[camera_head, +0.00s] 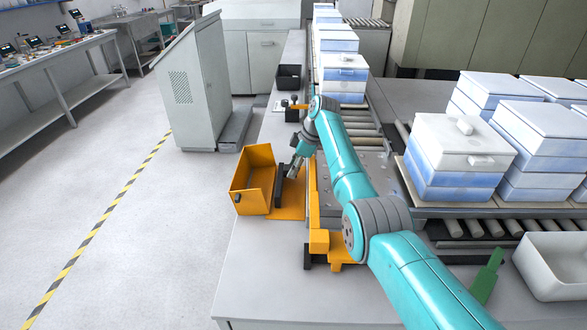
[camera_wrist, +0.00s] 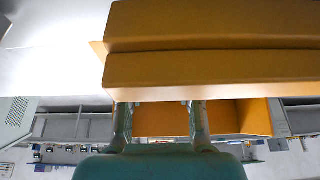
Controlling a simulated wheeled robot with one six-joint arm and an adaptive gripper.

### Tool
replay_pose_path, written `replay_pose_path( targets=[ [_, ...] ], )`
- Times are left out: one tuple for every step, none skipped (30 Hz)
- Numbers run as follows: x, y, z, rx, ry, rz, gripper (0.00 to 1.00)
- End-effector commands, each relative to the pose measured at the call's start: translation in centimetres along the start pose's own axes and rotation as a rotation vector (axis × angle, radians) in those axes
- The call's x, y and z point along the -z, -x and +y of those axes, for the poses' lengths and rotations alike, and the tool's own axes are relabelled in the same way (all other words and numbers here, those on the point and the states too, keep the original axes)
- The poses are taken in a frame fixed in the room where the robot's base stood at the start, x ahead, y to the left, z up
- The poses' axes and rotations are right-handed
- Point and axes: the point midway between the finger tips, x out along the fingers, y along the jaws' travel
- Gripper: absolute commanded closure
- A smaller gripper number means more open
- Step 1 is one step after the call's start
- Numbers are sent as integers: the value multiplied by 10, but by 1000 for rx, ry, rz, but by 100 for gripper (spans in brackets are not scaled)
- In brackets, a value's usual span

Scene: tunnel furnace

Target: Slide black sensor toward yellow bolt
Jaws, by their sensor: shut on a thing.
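My gripper (camera_head: 291,176) points down over an orange plate, beside an orange open box. In the wrist view my gripper (camera_wrist: 160,105) has two grey fingers set apart, their tips meeting the lower edge of a wide orange block (camera_wrist: 210,70). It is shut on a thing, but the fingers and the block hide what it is. A small dark upright piece (camera_head: 279,186) stands between the box and my gripper; I cannot tell whether it is the black sensor. I cannot make out the yellow bolt for certain; a small orange piece (camera_head: 299,106) lies farther back.
The orange box (camera_head: 254,181) stands close on the left. An orange fixture (camera_head: 319,241) stands on the right, near the roller conveyor. White-and-blue boxes (camera_head: 461,146) line the right. The front of the grey table (camera_head: 262,270) is clear.

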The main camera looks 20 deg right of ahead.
Motion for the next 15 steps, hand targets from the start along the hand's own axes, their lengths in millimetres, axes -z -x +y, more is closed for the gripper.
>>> replay_pose_path(
  targets=[
    [0,3,3,-14,0,0,57],
    [0,3,4,-14,0,0,49],
    [0,3,3,-14,0,0,39],
    [0,3,3,-13,0,0,39],
    [0,2,3,-12,0,0,39],
    [0,2,3,-12,0,0,39],
    [0,2,3,-11,0,0,39],
    [0,2,3,-10,0,0,39],
    [0,2,2,-10,0,0,39],
    [0,2,2,-10,0,0,39],
    [0,2,2,-9,0,0,39],
    [0,2,2,-9,0,0,39],
    [0,3,2,-9,0,0,39],
    [0,4,2,-9,0,0,39],
    [0,7,2,-10,0,1,39]
  ],
)
